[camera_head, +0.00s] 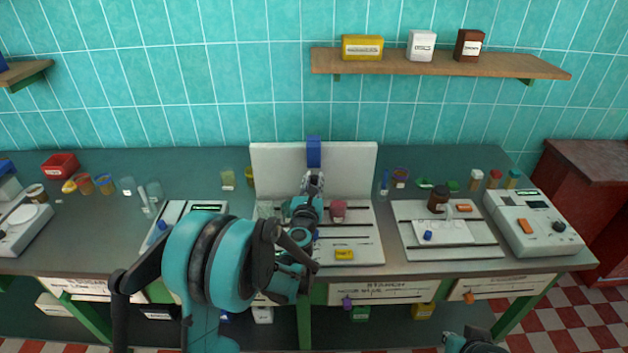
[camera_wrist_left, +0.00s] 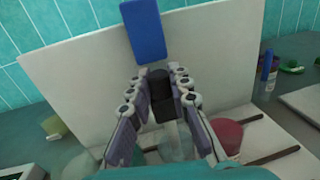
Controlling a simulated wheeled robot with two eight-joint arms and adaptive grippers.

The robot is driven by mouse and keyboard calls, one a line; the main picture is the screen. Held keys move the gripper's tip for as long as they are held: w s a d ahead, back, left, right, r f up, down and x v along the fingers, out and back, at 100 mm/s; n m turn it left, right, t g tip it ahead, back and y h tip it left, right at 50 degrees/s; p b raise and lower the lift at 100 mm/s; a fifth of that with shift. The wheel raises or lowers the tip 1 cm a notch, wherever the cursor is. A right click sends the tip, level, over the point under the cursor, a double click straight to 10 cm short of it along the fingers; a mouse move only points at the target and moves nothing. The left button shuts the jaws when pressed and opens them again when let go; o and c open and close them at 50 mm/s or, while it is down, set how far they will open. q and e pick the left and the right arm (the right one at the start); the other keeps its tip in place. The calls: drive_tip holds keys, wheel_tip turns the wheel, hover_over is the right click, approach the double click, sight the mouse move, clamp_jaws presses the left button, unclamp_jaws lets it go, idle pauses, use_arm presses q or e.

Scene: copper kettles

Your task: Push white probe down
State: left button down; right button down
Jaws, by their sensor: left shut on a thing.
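My left gripper (camera_head: 313,182) reaches in front of a white upright panel (camera_head: 270,165) in the head view. In the left wrist view its fingers (camera_wrist_left: 160,82) are closed on a dark, block-like piece (camera_wrist_left: 163,108). A pale, partly see-through shape (camera_wrist_left: 172,140) shows below that piece between the fingers; I cannot tell whether this is the white probe. A blue block (camera_head: 314,152) is on the panel, just beyond the fingertips, and shows in the left wrist view (camera_wrist_left: 147,30). No clearly white probe can be made out.
A reddish pot (camera_head: 338,210) stands close to the right of my gripper on the white base, with a yellow block (camera_head: 344,254) in front. A second white board (camera_head: 455,252) and a grey device (camera_head: 533,225) are at the right. Glasses stand at the left.

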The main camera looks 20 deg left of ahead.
use_arm(q)
drive_tip(key=c, duration=1.4)
unclamp_jaws()
drive_tip(key=shift+f, duration=0.1)
drive_tip(key=shift+o, duration=0.2)
drive_tip(key=s+d, duration=0.1)
drive_tip(key=s, duration=1.1)
drive_tip(key=shift+d, duration=0.25)
